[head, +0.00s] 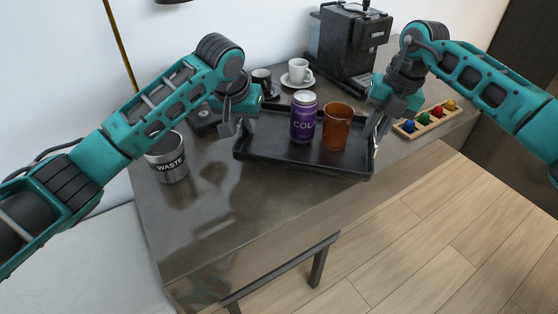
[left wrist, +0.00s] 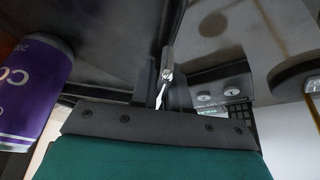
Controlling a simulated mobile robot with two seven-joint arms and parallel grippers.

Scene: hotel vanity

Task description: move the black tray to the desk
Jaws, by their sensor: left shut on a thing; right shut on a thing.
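The black tray (head: 290,156) is level, at or just above the dark desk (head: 215,190); I cannot tell if it touches. It carries a purple cola can (head: 303,125) and an amber cup (head: 336,132), both upright. My left gripper (head: 240,126) is shut on the tray's left edge. My right gripper (head: 377,125) is shut on its right edge. In the left wrist view, the purple can (left wrist: 35,85) shows at the left, and the fingers of my left gripper (left wrist: 166,75) are seen close up near the tray wall.
A waste cup (head: 168,160) stands at the left of the desk. A black coffee machine (head: 348,45), a white cup on a saucer (head: 298,73) and a dark cup (head: 262,80) are behind. A wooden holder with coloured pegs (head: 428,118) lies at right. The desk's front is clear.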

